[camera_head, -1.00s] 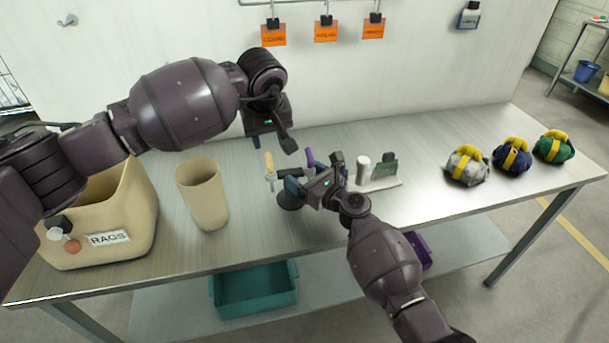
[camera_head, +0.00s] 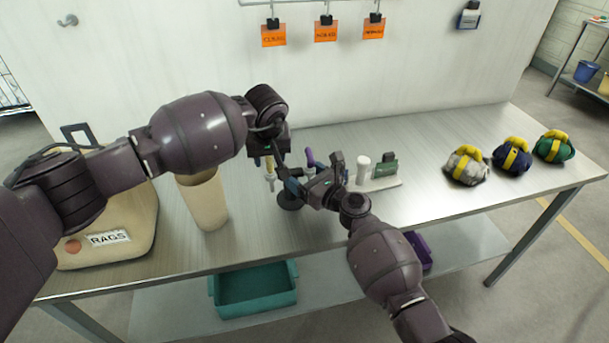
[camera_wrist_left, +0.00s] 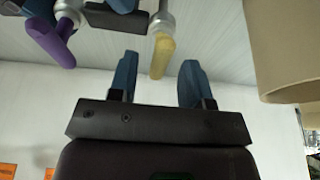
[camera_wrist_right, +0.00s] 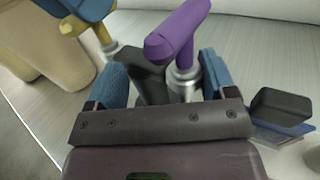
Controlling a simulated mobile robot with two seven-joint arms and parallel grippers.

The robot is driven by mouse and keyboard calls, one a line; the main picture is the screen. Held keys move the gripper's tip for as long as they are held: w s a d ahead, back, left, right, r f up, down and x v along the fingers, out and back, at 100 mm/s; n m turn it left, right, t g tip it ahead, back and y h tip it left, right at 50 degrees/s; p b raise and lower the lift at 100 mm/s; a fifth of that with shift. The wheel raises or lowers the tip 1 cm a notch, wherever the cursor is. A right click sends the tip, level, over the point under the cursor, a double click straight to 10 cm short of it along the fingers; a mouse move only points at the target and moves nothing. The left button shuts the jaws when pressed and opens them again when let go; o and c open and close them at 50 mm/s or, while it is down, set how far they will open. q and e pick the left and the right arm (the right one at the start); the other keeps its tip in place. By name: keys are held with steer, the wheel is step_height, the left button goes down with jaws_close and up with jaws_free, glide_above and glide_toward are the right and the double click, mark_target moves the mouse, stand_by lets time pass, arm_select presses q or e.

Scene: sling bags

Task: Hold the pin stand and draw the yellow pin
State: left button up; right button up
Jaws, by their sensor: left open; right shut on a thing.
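The pin stand has a dark round base (camera_head: 289,200) on the bench. The yellow pin (camera_head: 270,172) stands upright at its left side; the purple pin (camera_head: 311,157) is at its right. My right gripper (camera_head: 301,184) is shut on the stand's dark upright part (camera_wrist_right: 147,72), with the purple pin (camera_wrist_right: 178,35) just beyond. My left gripper (camera_head: 268,158) is open above the yellow pin. In the left wrist view the yellow handle (camera_wrist_left: 162,52) lies between the two blue fingertips (camera_wrist_left: 157,68), apart from both. The left gripper partly hides the yellow handle in the head view.
A tan cup (camera_head: 204,205) and a rags bin (camera_head: 125,215) stand left of the stand. A small tray with a white cylinder (camera_head: 363,167) is to its right. Several sling bags (camera_head: 467,166) sit at the bench's right. The bench between them is clear.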

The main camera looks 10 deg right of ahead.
arm_select(q)
steer(key=shift+w+f, duration=0.2)
steer(key=shift+f, duration=0.45)
jaws_close()
steer(key=shift+r, duration=0.1)
steer(key=shift+r, duration=0.1)
steer(key=shift+r, duration=4.5)
steer(key=shift+r, duration=0.2)
steer(key=shift+r, duration=1.95)
